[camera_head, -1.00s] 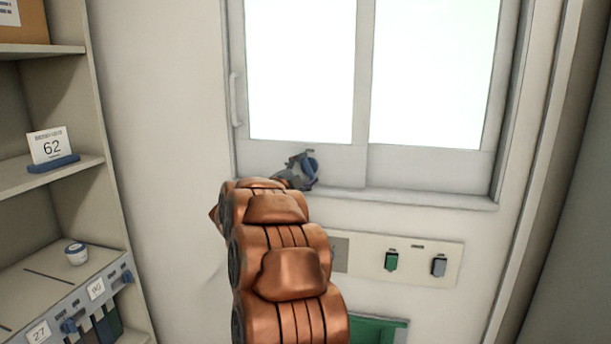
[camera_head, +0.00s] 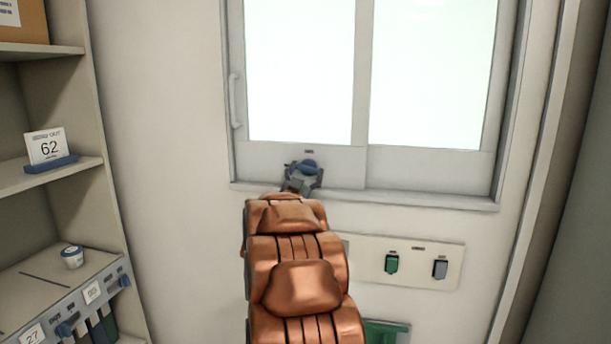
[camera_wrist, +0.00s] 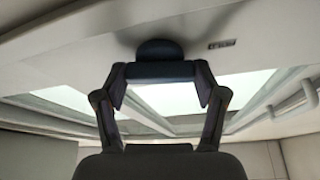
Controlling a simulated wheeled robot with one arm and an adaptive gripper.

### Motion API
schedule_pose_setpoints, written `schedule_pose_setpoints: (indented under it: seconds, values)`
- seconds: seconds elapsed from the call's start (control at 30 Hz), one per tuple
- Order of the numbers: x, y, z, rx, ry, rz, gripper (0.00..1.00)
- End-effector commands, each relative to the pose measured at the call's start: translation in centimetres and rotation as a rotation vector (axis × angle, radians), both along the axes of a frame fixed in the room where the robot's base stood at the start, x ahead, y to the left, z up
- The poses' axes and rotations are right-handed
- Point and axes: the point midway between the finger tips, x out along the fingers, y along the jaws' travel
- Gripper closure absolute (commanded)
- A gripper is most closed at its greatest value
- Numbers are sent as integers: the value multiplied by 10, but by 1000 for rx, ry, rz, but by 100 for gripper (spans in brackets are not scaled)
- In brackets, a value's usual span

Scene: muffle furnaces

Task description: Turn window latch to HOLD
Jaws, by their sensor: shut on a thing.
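The window latch (camera_head: 302,165) is a dark blue handle on the lower frame of the left window pane, lying roughly level in the head view. It shows as a rounded dark knob with a bar (camera_wrist: 160,52) in the wrist view. My gripper (camera_head: 300,178) is at the latch from below, shut on it. In the wrist view my gripper (camera_wrist: 160,80) has a finger at each end of the bar. A small dark label (camera_wrist: 222,44) sits on the frame near the latch; its text is too small to read. My fingers partly hide the latch.
The sliding window (camera_head: 433,75) has a pale handle (camera_head: 235,100) at its left edge and a sill (camera_head: 420,198) below. A wall panel (camera_head: 415,262) with a green and a grey switch is at the lower right. Shelves (camera_head: 60,180) stand at the left.

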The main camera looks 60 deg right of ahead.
Motion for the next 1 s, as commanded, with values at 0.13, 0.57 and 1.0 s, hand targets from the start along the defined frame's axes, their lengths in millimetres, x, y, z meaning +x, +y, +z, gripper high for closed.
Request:
schedule_pose_setpoints:
  seconds: [0.13, 0.57, 1.0]
  values:
    - [-1, -1, -5, -28, 95, 0, 64]
    - [-1, -1, -3, -79, 227, 1, 64]
    - [0, 0, -2, -84, 236, 1, 64]
